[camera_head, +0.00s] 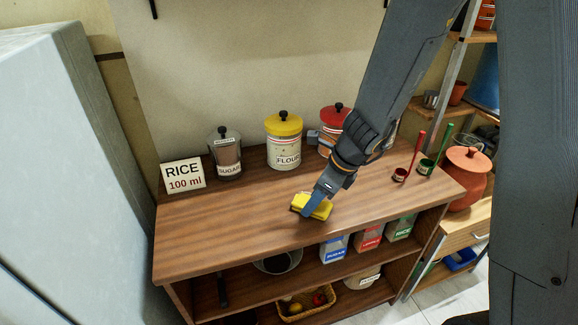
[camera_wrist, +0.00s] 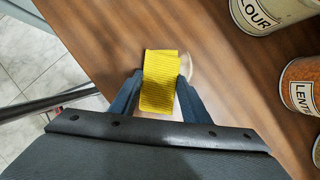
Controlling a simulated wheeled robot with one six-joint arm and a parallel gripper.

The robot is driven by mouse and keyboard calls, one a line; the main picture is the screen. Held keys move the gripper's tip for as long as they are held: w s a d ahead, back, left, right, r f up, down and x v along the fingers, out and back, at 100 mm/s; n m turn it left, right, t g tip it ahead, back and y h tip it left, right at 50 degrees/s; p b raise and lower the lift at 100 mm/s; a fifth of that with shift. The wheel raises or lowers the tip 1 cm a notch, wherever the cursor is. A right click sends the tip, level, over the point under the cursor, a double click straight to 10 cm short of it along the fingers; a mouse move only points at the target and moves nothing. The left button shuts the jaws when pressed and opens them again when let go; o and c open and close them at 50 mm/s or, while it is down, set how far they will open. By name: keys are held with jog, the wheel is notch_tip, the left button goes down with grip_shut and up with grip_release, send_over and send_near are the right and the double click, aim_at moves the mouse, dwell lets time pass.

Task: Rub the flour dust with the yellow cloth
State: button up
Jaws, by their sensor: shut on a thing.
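The yellow cloth (camera_head: 325,209) is a small folded piece low at the front middle of the wooden counter. My gripper (camera_head: 314,201) is shut on it from above. In the wrist view the yellow cloth (camera_wrist: 160,85) sits between the two dark fingers of my gripper (camera_wrist: 160,90). A pale whitish patch, which looks like the flour dust (camera_wrist: 187,65), shows at the right edge of the cloth in the wrist view. The cloth and a finger hide part of it. The cloth seems to be at or very near the counter top; exact contact cannot be told.
On the counter (camera_head: 220,240) stand a sugar jar (camera_head: 228,160), a yellow-lidded flour canister (camera_head: 284,145), a red-lidded canister (camera_head: 333,118) and a rice sign (camera_head: 183,174). Red and green scoops (camera_head: 400,174) are at the right. The left counter top is clear.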

jog(key=shift+s+r+p, duration=0.25)
jog(key=shift+p, duration=0.25)
notch_tip(320, 180, up, 3)
jog(key=shift+w+f+p, duration=0.1)
jog(key=shift+f+p, duration=0.05)
jog(key=shift+p, duration=0.65)
notch_tip(320, 180, up, 5)
jog(key=p, duration=0.5)
jog(key=shift+w+p, duration=0.1)
jog(key=shift+p, duration=0.3)
